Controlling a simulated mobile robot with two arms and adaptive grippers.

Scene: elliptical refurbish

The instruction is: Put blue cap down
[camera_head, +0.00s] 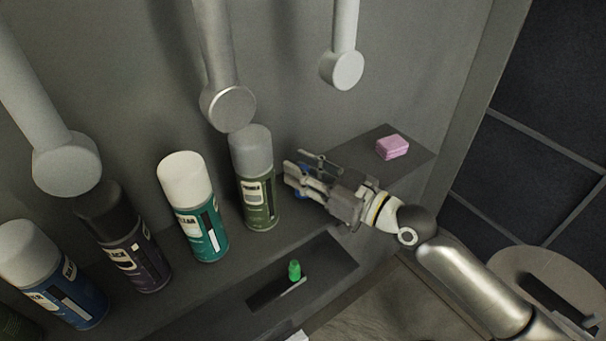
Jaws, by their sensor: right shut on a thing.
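My right gripper (299,178) comes in from the right, just right of the grey-capped green spray can. It is shut on the blue cap (301,194), a small blue patch that shows between and below its fingers. Most of the cap is hidden by the fingers. The gripper is close to the shelf, but I cannot tell whether the cap touches it. My left gripper is not in view.
Several spray cans stand along the shelf: a grey-capped green one (257,195), a white-capped teal one (203,232), a dark one (138,256) and a blue one (68,296). A pink sponge (391,147) lies at the right. A green cap (294,270) sits in a recess in front.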

